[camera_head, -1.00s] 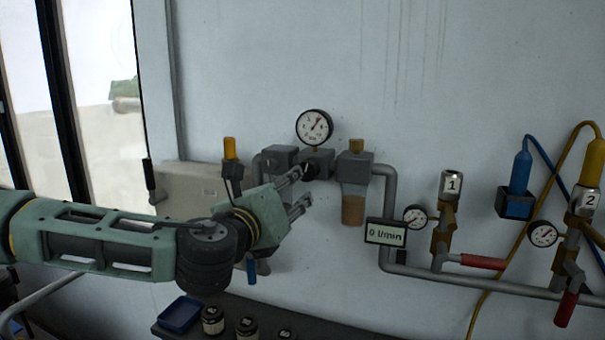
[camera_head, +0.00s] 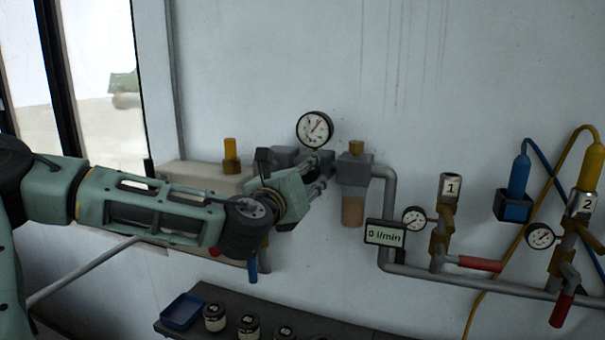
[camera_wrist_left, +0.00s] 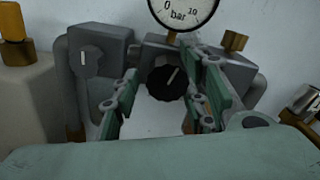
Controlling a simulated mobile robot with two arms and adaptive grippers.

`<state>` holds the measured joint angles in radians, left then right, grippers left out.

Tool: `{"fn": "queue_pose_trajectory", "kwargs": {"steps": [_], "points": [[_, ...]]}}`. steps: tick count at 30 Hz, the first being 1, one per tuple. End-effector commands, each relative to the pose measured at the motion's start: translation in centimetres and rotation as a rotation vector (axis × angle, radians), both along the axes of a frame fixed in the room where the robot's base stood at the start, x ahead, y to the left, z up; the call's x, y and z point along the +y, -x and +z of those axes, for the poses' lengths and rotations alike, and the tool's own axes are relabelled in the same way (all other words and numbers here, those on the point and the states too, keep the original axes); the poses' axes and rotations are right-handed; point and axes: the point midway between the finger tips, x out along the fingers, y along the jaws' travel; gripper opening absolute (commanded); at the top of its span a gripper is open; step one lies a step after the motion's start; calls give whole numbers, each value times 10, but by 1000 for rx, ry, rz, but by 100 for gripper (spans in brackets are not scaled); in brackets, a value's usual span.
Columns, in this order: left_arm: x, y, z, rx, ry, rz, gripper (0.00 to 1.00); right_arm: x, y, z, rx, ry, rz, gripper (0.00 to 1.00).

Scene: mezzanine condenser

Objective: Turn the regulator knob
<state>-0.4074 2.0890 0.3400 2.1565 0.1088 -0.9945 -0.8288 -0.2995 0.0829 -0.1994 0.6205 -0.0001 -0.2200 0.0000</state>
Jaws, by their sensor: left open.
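The regulator knob (camera_wrist_left: 166,82) is black and ribbed with a pale pointer line, seen in the left wrist view below the pressure gauge (camera_wrist_left: 182,8). My left gripper (camera_wrist_left: 160,108) is open, with one finger on each side of the knob in that view. I cannot tell whether the fingers touch it. In the head view my left gripper (camera_head: 322,176) reaches to the regulator under the round gauge (camera_head: 314,129) and hides most of the knob. My right gripper is not in view.
A grey box with a switch (camera_wrist_left: 98,62) is left of the knob. A filter bowl (camera_head: 353,209) hangs right of the gripper, beside the 0 l/min display (camera_head: 385,233). Jars (camera_head: 248,326) and a blue tray (camera_head: 183,311) stand on a shelf below.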

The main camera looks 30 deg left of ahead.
Motion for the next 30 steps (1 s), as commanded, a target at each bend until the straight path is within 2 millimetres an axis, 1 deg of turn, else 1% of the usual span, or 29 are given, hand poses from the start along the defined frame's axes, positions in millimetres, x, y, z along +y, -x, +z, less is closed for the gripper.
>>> {"fn": "queue_pose_trajectory", "kwargs": {"steps": [6,19,23,30], "points": [[0,0,0,0,0,0,40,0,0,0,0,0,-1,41],[1,0,-1,1,1,3,2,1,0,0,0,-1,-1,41],[1,0,-3,-3,16,4,2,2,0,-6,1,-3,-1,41],[2,0,-8,-42,172,6,2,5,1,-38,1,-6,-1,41]]}}
